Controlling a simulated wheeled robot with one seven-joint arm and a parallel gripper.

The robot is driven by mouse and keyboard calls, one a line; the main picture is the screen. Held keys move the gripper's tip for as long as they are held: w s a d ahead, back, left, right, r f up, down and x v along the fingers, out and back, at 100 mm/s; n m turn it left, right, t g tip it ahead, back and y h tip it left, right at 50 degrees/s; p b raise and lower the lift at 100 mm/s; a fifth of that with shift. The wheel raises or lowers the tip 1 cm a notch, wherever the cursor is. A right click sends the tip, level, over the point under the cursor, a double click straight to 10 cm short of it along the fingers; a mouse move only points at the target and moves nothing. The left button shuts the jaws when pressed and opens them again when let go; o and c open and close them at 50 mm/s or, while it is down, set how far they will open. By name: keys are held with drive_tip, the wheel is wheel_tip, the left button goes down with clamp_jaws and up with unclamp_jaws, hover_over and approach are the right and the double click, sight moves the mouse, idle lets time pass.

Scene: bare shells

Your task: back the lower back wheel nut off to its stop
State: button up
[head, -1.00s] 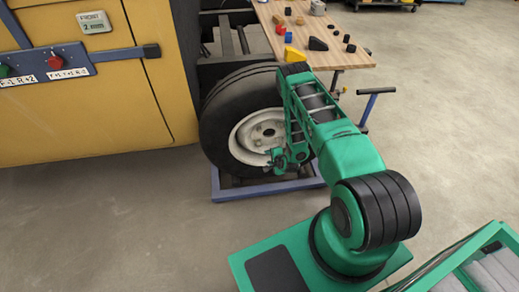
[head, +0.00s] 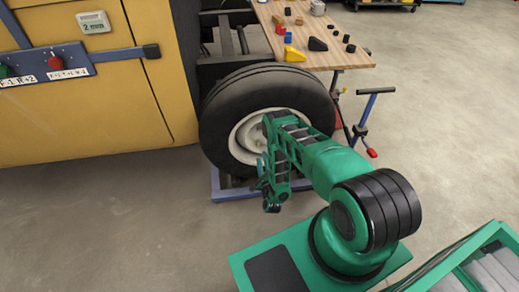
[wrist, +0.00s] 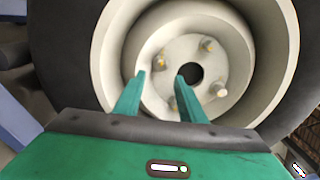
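The wheel (head: 222,120) stands upright beside the yellow body, its pale rim (head: 243,135) partly hidden by my arm in the head view. In the wrist view the rim (wrist: 115,60) faces me, with a dark centre hole in the hub. Several wheel nuts show around that hole: one at the upper left (wrist: 161,62), one at the top right (wrist: 207,44), one at the lower right (wrist: 219,90), and one at the lower left by a fingertip (wrist: 173,103). I cannot tell which is the lower back nut. My gripper (wrist: 161,78) is open and empty, apart from the nuts.
A blue stand (head: 222,190) lies under the wheel. A wooden workbench (head: 345,58) with small blocks is behind it. A blue stand with a black-topped handle (head: 375,91) stands to the right. Open floor (head: 90,220) lies at the left front.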

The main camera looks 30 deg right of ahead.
sight(259, 146)
drive_tip(key=x, duration=0.8)
drive_tip(key=shift+w+d, duration=0.15)
drive_tip(key=shift+w, duration=0.2)
clamp_jaws()
